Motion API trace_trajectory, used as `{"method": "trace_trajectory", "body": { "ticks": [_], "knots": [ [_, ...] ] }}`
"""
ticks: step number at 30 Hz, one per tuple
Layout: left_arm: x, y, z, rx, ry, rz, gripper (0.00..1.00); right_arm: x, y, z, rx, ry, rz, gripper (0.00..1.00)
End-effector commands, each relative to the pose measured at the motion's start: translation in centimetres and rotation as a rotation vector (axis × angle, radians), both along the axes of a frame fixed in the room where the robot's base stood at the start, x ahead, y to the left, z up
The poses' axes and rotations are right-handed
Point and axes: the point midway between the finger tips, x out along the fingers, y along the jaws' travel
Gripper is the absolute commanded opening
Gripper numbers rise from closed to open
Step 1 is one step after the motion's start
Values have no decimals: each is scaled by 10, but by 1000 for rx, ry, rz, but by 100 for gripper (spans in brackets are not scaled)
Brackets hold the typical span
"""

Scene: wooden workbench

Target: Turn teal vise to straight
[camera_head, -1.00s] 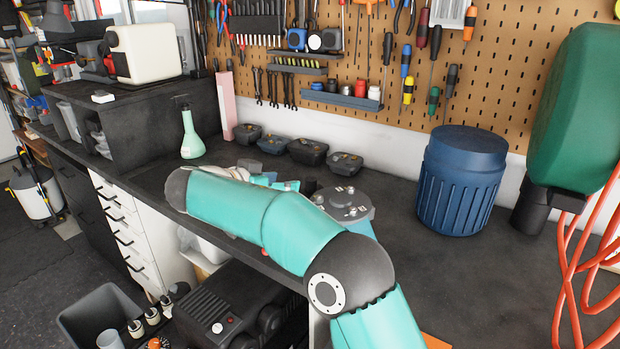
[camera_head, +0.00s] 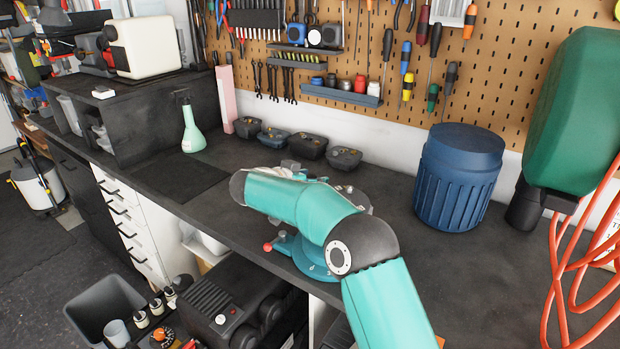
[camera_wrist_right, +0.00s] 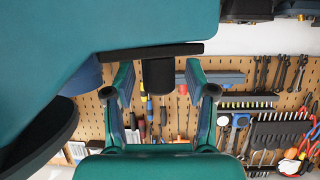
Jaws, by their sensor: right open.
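The teal vise (camera_head: 310,260) sits on the bench near its front edge, mostly hidden behind my right arm. Its teal round base and a red-ended handle (camera_head: 268,247) show in the head view. How its jaws are turned cannot be told there. My right gripper is largely hidden behind the arm in the head view. In the right wrist view my right gripper (camera_wrist_right: 159,88) is open, its two fingers apart. A black block (camera_wrist_right: 158,76) shows between the fingers, beside a large teal body (camera_wrist_right: 95,35) that looks like the vise. Contact cannot be told. My left gripper is not in view.
A blue ribbed drum (camera_head: 458,180) stands on the bench to the right. Small dark bins (camera_head: 308,146) and a pale green bottle (camera_head: 193,132) stand behind and left. A tool pegboard (camera_head: 470,50) lines the back.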

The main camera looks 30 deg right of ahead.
Motion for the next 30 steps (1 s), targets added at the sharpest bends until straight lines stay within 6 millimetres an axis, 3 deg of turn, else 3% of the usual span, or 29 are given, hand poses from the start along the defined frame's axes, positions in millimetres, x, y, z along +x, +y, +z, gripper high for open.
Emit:
{"method": "trace_trajectory", "body": {
  "ticks": [1, 11, 23, 30],
  "knots": [
    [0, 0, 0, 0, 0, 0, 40, 0, 0, 0, 0, 0, 0, 56],
    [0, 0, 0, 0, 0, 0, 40, 0, 0, 0, 0, 0, 0, 1],
    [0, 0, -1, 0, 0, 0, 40, -1, -1, 0, 0, -1, -6, 0],
    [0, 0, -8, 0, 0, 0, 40, -9, -18, -1, 0, 0, -63, 0]
  ]
}}
